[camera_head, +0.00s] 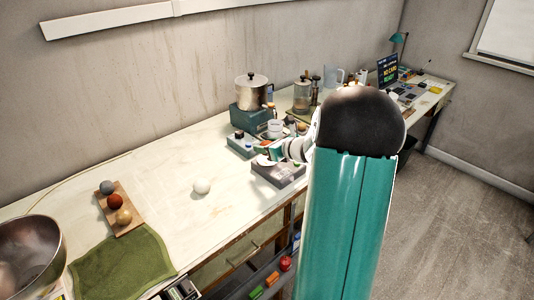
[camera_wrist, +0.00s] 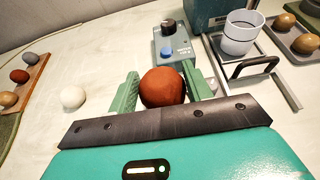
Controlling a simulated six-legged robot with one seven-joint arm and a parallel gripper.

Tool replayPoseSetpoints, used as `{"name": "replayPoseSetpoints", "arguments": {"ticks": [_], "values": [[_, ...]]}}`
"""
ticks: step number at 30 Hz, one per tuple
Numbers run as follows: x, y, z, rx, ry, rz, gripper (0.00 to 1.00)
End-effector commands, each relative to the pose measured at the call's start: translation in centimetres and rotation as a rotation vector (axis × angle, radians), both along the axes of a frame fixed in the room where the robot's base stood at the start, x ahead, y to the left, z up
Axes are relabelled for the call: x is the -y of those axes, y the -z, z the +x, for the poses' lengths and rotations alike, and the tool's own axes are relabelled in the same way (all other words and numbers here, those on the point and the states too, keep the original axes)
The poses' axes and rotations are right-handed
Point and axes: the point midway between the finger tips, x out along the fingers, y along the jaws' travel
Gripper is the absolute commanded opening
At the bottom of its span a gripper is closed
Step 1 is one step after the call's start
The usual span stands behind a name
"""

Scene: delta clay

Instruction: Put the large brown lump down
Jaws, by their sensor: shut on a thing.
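A large reddish-brown round lump (camera_wrist: 162,87) sits between the two green fingers of my gripper (camera_wrist: 164,76) in the wrist view. My gripper is shut on it, with one finger on each side. The white worktop shows around and beyond the lump; I cannot tell how high above it the lump is. In the head view my teal arm covers much of the worktop's right part, and the held lump cannot be made out clearly there.
A white ball (camera_head: 202,186) lies on bare worktop. Left are a board (camera_head: 133,229) with three lumps, a green cloth (camera_head: 122,266) and a metal bowl (camera_head: 30,255). A knobbed grey box (camera_wrist: 174,50), white cup (camera_wrist: 240,34) and egg tray (camera_wrist: 283,41) stand beyond my gripper.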

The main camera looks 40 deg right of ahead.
Motion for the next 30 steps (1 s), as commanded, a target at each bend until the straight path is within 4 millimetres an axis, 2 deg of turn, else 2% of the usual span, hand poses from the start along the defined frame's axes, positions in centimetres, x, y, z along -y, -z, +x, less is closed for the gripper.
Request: {"name": "replayPoseSetpoints", "arguments": {"ticks": [7,19,20,22,23,30], "values": [[0.2,3.2,0.3,-0.001,-0.001,0.003,0.24],[0.1,3.8,0.3,0.0,-0.001,0.0,0.24],[0.2,3.8,0.3,0.0,-0.001,-0.001,0.54],[0.2,3.8,0.3,0.0,-0.001,-0.001,0.67],[0.2,3.7,0.3,0.0,-0.001,-0.001,0.72],[0.2,3.7,0.3,0.0,-0.001,0.0,0.72]]}}
